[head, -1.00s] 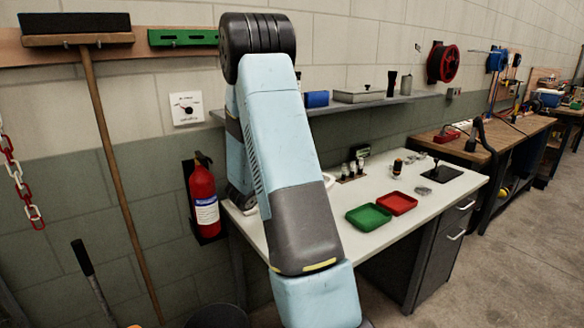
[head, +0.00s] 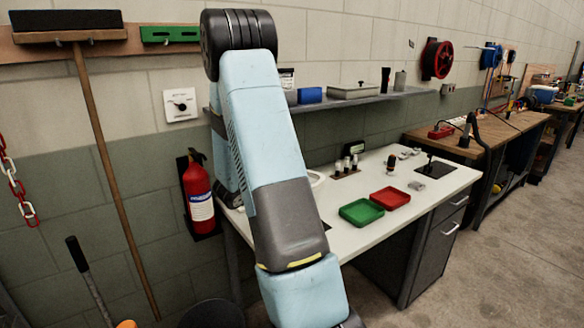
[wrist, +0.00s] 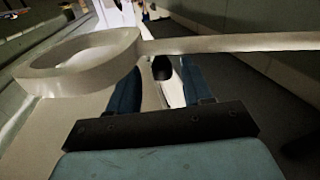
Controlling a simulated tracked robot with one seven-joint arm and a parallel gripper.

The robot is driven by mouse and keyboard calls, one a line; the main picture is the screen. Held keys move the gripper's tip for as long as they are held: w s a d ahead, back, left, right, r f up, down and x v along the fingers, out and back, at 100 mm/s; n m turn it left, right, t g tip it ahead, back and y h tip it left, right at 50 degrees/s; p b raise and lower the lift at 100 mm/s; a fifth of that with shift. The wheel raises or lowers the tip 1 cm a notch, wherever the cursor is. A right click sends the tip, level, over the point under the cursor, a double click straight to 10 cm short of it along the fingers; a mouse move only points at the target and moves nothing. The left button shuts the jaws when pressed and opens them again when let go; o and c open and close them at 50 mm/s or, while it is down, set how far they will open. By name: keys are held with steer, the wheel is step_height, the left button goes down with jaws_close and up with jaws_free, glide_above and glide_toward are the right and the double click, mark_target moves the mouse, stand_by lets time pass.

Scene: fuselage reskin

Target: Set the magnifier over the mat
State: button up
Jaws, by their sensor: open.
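The magnifier's pale ring (wrist: 62,72) and its long bar (wrist: 230,44) cross the near part of the wrist view. In the head view a bit of white ring (head: 317,178) shows beside my arm at the left of the white bench. My arm hides the gripper in the head view. A dark patch (head: 326,226) at the arm's edge may be the mat, mostly hidden.
The white bench (head: 400,222) holds a green tray (head: 361,212), a red tray (head: 390,198), a small bottle rack (head: 346,169) and a dark plate with a stand (head: 437,167). A shelf (head: 370,97) runs above. A fire extinguisher (head: 198,192) hangs to the left.

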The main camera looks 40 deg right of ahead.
steer(key=s+a, duration=0.1)
steer(key=a, duration=1.2)
steer(key=shift+s+a, duration=0.35)
steer(key=shift+s, duration=0.05)
